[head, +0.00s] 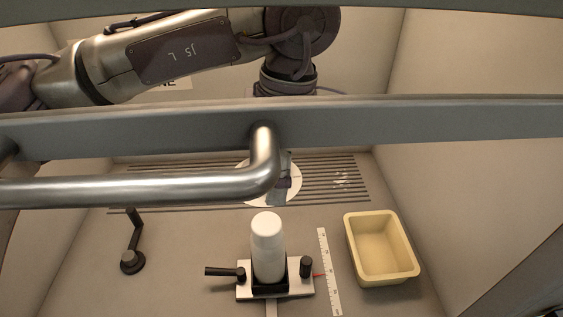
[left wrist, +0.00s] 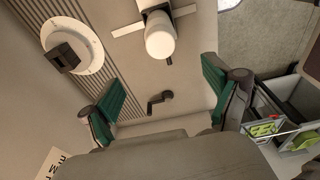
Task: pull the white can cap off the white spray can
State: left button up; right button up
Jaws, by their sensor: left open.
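The white spray can (head: 269,264) stands upright in a black clamp on a pale base plate (head: 302,289). The white can cap (head: 266,226) is on top of it. Both are white, so the seam between them is hard to make out. In the left wrist view the cap (left wrist: 160,43) shows near the top edge, with the can mostly hidden behind it. My left gripper (left wrist: 163,95) is open and empty, its green-padded fingers wide apart; the cap lies beyond the fingers, not between them. In the head view a beam hides this gripper. My right gripper is not in view.
A metal bar (head: 150,189) and a grey beam (head: 400,123) cross in front of the head view. A cream bin (head: 405,276) and a ruler (head: 328,270) lie right of the can. A black crank (head: 132,262) stands left. A slotted vent and white disc (head: 256,192) lie behind.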

pick_arm(q)
jog(key=p, duration=0.2)
send_over(267, 222)
jog(key=f, duration=0.7)
jog(key=shift+d, duration=0.25)
jog(key=f, duration=0.1)
jog(key=f+p, duration=0.1)
jog(key=f, duration=0.3)
jog(key=shift+a+f, duration=0.15)
jog(key=shift+a, duration=0.1)
jog(key=shift+f, duration=0.55)
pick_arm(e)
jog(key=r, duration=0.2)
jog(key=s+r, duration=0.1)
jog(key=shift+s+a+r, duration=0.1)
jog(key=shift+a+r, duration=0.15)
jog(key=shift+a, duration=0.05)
pick_arm(q)
jog(key=c, duration=1.2)
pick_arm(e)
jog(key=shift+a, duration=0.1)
